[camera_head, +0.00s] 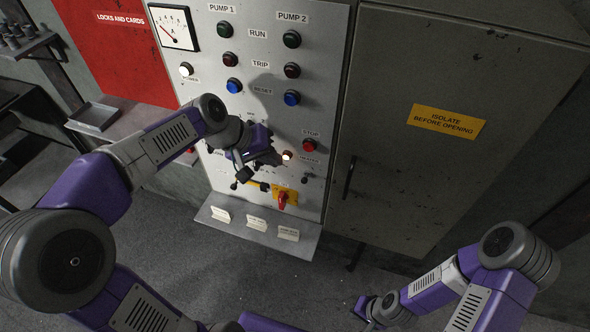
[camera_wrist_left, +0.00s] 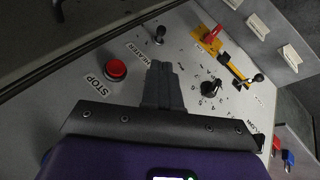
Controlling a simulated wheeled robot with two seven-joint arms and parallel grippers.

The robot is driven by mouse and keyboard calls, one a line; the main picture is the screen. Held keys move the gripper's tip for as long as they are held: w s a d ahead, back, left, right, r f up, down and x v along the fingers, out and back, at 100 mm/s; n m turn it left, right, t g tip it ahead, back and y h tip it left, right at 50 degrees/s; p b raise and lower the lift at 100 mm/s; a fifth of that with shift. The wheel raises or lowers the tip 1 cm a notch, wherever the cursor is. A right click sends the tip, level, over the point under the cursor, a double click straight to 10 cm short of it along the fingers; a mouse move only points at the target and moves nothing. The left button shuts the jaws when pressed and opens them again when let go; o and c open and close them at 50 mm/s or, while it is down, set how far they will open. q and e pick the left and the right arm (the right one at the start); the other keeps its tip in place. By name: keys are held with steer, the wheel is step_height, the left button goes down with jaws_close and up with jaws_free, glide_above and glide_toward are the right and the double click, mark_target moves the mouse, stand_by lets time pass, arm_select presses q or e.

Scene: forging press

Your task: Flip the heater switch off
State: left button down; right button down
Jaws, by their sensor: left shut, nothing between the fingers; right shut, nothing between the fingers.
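The heater switch (camera_head: 305,179) is a small dark toggle on the grey control panel, below the HEATER label (camera_head: 309,160). In the left wrist view the toggle (camera_wrist_left: 160,34) stands just beyond my fingertips, apart from them; I cannot tell which way it is set. My right gripper (camera_head: 364,306) is shut and empty, low and away from the panel.
The red STOP button (camera_head: 309,145) is just above the heater label. A red handle (camera_head: 282,199) on a yellow plate and a black knob (camera_wrist_left: 211,87) are near. A ledge with cards (camera_head: 257,225) juts out below. A grey cabinet (camera_head: 450,110) stands to the right.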

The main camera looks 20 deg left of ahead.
mark_target(305, 179)
arm_select(q)
steer(key=shift+f, duration=0.1)
steer(key=x, duration=1)
steer(key=shift+d, duration=0.1)
